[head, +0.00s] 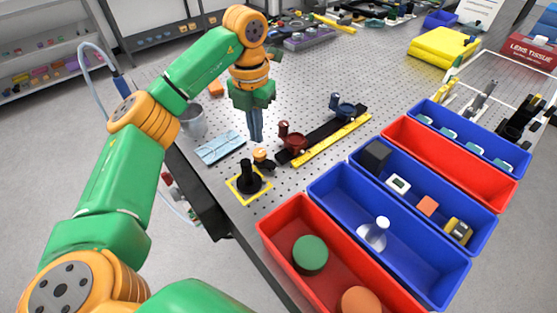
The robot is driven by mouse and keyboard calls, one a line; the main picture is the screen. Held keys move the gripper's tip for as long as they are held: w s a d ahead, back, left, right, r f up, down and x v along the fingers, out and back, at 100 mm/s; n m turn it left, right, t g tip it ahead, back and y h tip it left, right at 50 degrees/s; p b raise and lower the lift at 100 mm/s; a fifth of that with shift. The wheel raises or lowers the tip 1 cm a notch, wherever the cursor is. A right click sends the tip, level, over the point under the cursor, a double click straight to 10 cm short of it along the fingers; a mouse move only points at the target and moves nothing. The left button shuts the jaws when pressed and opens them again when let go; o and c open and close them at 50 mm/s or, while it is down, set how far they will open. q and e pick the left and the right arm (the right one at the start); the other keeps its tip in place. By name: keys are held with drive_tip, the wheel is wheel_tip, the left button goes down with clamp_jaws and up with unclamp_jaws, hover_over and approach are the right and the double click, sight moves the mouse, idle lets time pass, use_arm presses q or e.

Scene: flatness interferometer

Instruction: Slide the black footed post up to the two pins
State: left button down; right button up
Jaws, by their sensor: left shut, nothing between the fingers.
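The black footed post (247,179) stands upright on the perforated table near its left edge, within a yellow square outline (236,189). My left gripper (257,138) points straight down behind the post, apart from it. Its blue-grey fingers are together with nothing between them. A small orange-topped piece with a black part (261,155) sits between the fingertips and the post. I cannot make out the two pins for certain. My right gripper is not in view.
A black rail with a dark red mount (292,142) and a dark blue mount (343,107) lies right of the gripper, beside a yellow strip (331,140). A light blue pad (220,147) and grey cup (192,121) are left. Red and blue bins (284,214) fill the front right.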

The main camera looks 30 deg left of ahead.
sight(254, 174)
use_arm(q)
drive_tip(key=f, duration=0.1)
drive_tip(key=s+f, duration=0.1)
drive_tip(key=s+a+f+p, duration=0.1)
drive_tip(key=f, duration=0.1)
drive_tip(key=shift+s+a, duration=0.1)
drive_tip(key=shift+s, duration=0.15)
drive_tip(key=f, duration=0.3)
drive_tip(key=w+f+p, duration=0.1)
drive_tip(key=f, duration=0.1)
drive_tip(key=shift+d, duration=0.25)
drive_tip(key=shift+f, duration=0.25)
drive_tip(key=shift+s, duration=0.15)
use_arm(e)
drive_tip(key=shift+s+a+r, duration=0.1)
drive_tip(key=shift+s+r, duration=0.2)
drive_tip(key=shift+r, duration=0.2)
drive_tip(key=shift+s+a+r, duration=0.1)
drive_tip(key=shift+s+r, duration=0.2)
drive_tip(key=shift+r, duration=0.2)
